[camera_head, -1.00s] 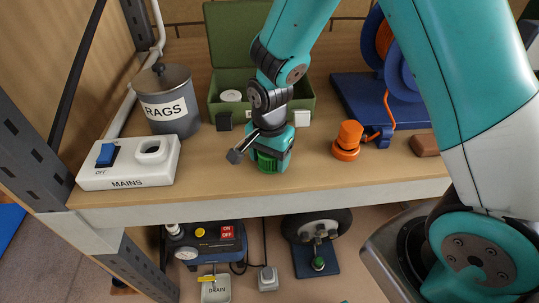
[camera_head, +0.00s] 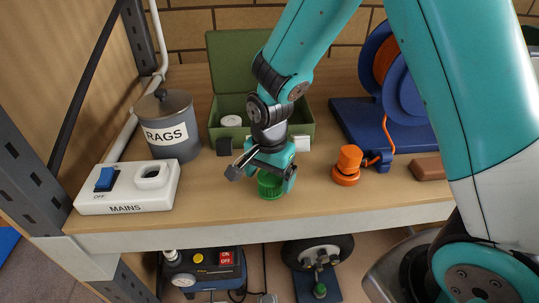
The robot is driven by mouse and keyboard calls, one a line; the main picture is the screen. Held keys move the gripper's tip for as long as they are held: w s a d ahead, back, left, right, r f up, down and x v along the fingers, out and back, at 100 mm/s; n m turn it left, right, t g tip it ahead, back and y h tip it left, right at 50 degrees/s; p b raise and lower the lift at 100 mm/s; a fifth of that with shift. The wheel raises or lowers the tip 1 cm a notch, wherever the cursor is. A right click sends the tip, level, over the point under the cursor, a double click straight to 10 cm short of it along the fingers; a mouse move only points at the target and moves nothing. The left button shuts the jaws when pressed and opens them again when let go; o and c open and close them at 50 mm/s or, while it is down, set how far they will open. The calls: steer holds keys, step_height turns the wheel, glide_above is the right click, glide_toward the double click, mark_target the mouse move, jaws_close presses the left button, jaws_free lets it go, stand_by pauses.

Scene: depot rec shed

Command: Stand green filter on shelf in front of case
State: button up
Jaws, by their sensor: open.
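The green filter (camera_head: 270,188) stands upright on the wooden shelf (camera_head: 225,198), close to the front edge. It is in front of the green case (camera_head: 309,121), whose lid is open at the back. My gripper (camera_head: 272,176) is open, with its fingers around the upper part of the filter. Whether the fingers touch it I cannot tell. My gripper and arm hide the middle of the case and part of the filter's top.
A grey RAGS tin (camera_head: 170,134) and a white MAINS box (camera_head: 125,195) stand left. An orange fitting (camera_head: 346,165), a brown block (camera_head: 428,168) and a blue reel (camera_head: 380,50) stand right. A compressor (camera_head: 205,268) sits below the shelf.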

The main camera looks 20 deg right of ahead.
mark_target(270, 179)
step_height(270, 179, up, 10)
steer(key=b, duration=0.1)
steer(key=s+a+r+n+y, duration=0.2)
steer(key=s+r+n, duration=0.1)
steer(key=s+n, duration=0.6)
steer(key=s+a+r+n+y, duration=0.2)
steer(key=s+r+n, duration=0.2)
steer(key=s+n, duration=0.5)
steer(key=shift+s+a+r, duration=0.15)
steer(key=shift+s, duration=0.05)
